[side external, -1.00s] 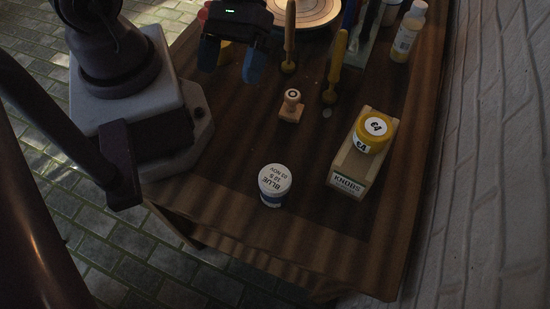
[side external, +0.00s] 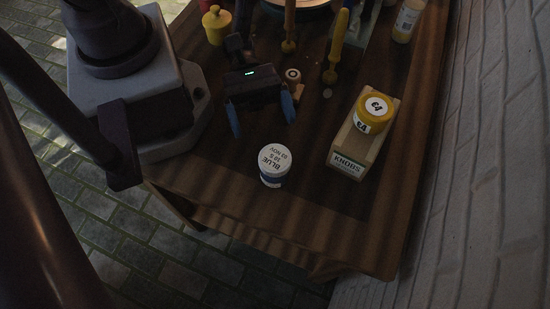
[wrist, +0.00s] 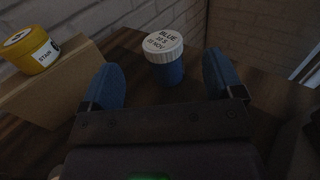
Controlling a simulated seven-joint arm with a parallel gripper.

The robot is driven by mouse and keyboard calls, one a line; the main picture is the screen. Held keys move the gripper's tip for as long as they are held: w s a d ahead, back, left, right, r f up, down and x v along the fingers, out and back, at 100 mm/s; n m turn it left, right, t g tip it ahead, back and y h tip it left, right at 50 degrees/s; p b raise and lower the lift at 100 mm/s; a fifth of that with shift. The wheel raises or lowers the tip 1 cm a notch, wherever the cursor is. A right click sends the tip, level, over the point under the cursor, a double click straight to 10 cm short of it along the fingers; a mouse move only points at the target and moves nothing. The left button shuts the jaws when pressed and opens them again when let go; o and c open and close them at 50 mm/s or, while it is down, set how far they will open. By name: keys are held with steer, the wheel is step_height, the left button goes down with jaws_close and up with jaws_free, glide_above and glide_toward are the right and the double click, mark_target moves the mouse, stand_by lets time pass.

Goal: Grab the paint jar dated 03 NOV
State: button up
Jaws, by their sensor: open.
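The paint jar dated 03 NOV (side external: 275,166) has a white lid lettered BLUE and a blue body. It stands upright on the dark wooden table, near its front edge in the side external view. In the wrist view the jar (wrist: 165,62) stands ahead of my gripper, roughly between the lines of the two blue fingers. My gripper (side external: 262,122) is open and empty, a short way behind the jar. In the wrist view the gripper (wrist: 163,88) has its fingers wide apart and not touching the jar.
A wooden box labelled KNOBS (side external: 347,163) stands right of the jar, with a yellow-lidded jar (side external: 373,113) on it. Yellow-handled tools (side external: 338,45) and a bottle (side external: 407,20) stand farther back. The table around the jar is clear.

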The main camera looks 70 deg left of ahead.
mark_target(275, 164)
step_height(275, 164, down, 4)
steer(key=shift+r, duration=0.25)
steer(key=shift+s+d+r, duration=0.1)
steer(key=shift+d+r, duration=0.1)
steer(key=shift+d, duration=0.55)
steer(key=shift+s+d, duration=0.15)
steer(key=shift+d, duration=1.35)
steer(key=shift+s+d, duration=0.1)
steer(key=shift+d, duration=1.4)
steer(key=shift+c, duration=0.4)
steer(key=c, duration=1)
